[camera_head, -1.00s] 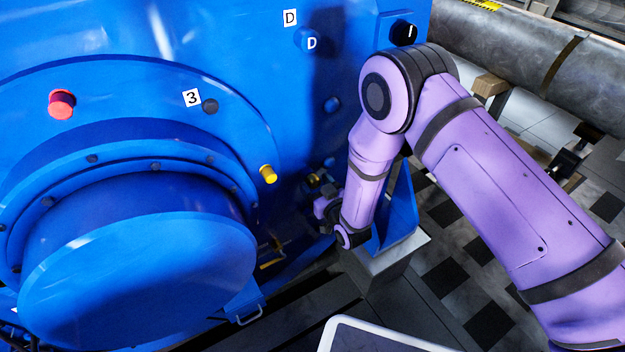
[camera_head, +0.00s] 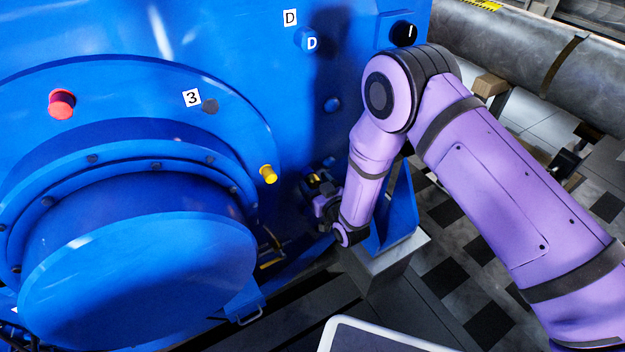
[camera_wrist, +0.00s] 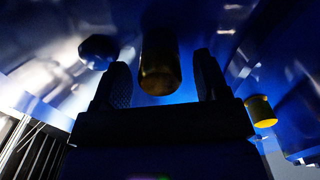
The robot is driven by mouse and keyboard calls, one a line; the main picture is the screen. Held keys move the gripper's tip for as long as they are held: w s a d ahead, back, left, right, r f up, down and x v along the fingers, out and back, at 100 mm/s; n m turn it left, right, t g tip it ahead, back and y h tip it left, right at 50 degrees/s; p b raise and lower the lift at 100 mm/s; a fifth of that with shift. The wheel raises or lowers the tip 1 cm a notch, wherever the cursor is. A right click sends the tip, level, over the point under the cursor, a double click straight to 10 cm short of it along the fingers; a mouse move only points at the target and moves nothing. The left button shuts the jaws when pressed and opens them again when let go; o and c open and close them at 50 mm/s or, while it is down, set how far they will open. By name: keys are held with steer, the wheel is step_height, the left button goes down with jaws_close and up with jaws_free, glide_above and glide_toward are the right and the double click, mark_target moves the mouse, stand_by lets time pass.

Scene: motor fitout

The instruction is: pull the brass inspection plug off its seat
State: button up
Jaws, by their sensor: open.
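The brass plug (camera_wrist: 160,70) is a dark gold cylinder on the blue motor housing. In the wrist view it lies between the two open fingers of my gripper (camera_wrist: 160,85), with a gap showing on each side. In the head view the plug (camera_head: 317,177) is a small gold spot beside my gripper (camera_head: 322,192), low on the housing's right part. The fingertips are too small and dark there to make out. The plug's seat is hidden in shadow.
A yellow plug (camera_head: 268,174) stands left of my gripper, and a red knob (camera_head: 62,104) farther left. Blue bolt heads (camera_head: 333,104) stud the housing (camera_head: 230,60). A blue bracket on a grey block (camera_head: 385,258) is close at the right of my wrist.

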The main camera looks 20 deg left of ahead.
mark_target(316, 185)
stand_by(0.3)
steer(key=c, duration=1.2)
steer(key=shift+v, duration=3)
